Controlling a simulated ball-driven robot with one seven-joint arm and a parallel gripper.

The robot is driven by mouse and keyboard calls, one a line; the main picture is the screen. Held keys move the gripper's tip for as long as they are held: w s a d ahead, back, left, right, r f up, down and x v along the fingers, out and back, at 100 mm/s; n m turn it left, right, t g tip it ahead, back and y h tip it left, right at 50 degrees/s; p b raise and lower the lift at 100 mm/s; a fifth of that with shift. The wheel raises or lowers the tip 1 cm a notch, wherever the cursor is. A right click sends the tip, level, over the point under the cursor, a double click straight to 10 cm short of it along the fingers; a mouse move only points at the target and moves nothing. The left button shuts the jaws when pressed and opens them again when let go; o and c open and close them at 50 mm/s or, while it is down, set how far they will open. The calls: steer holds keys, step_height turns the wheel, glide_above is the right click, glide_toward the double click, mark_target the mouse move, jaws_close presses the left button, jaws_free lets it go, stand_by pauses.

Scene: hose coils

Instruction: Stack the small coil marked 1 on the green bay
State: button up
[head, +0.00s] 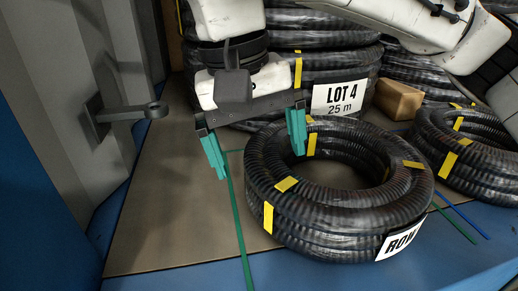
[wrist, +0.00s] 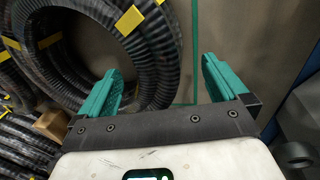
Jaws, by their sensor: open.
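A black corrugated coil (head: 330,215) with yellow tape bands and a white tag starting "ROW" lies flat in the middle of the head view. Green lines (head: 238,220) on the board run beside and behind it. My gripper (head: 260,162) is open and empty at the coil's left rear side. One teal finger is over the coil's ring, the other outside it near the green line. In the wrist view the coil (wrist: 165,60) shows at upper left, its outer edge between the fingers. I cannot tell the height gap. No mark 1 is readable on any coil.
Stacked coils with a LOT 4 tag (head: 340,97) stand behind. Another coil (head: 470,150) lies at right, near a cardboard block (head: 398,99) and a blue line (head: 462,217). A grey bracket (head: 125,112) sticks out at left. The board (head: 165,220) at front left is bare.

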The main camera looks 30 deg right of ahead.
steer(key=shift+a+r, duration=0.2)
steer(key=shift+r, duration=0.7)
steer(key=shift+a+r, duration=0.15)
steer(key=shift+r, duration=0.7)
steer(key=shift+r, duration=0.1)
step_height(320, 180, up, 7)
steer(key=a, duration=0.1)
steer(key=shift+w+a+b, duration=0.2)
steer(key=shift+b, duration=0.2)
